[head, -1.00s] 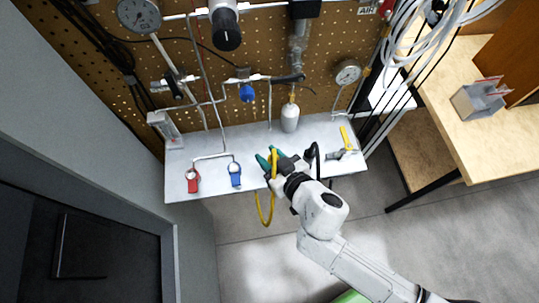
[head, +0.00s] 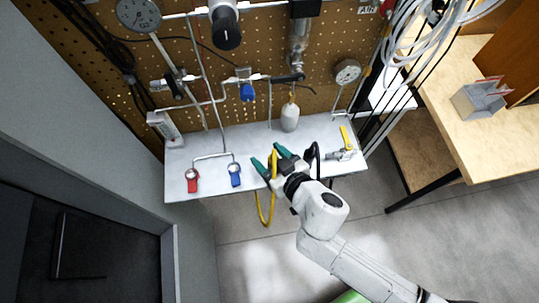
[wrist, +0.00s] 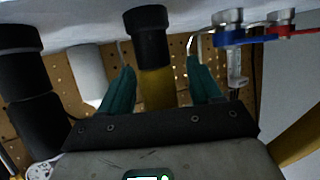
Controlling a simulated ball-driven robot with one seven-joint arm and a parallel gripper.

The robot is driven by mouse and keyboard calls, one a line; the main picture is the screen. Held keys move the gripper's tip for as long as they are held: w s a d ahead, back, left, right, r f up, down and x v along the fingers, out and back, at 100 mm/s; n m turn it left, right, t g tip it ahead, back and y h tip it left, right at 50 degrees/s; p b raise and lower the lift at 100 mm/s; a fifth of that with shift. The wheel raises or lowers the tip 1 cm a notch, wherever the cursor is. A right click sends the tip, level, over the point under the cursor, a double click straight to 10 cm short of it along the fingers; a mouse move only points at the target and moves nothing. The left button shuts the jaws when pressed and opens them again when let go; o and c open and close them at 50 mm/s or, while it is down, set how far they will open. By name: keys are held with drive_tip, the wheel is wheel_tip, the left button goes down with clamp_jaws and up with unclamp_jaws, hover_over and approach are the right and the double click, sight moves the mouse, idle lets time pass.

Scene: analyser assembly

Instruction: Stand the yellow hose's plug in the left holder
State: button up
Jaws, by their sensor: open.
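My gripper (head: 265,153) is open at the shelf's front edge, its teal fingers spread. In the wrist view, where the shelf shows at the top, the gripper (wrist: 160,68) has a finger on each side of the yellow plug (wrist: 158,90), with small gaps. A black cylinder (wrist: 150,30) joins the plug at its shelf-side end; I cannot tell whether this is the holder or part of the plug. The yellow hose (head: 267,218) loops down below the shelf edge. The left holder is not clearly visible in the head view.
The white shelf (head: 205,150) carries a red valve (head: 193,180), a blue valve (head: 235,175), a white bottle (head: 290,118) and a yellow-handled part (head: 346,137).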

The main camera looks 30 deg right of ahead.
drive_tip(key=shift+s, duration=0.1)
drive_tip(key=a+b+v, duration=0.1)
drive_tip(key=b+v, duration=0.1)
drive_tip(key=v, duration=0.8)
drive_tip(key=shift+s+d, duration=0.3)
drive_tip(key=shift+d, duration=0.25)
drive_tip(key=shift+s, duration=0.1)
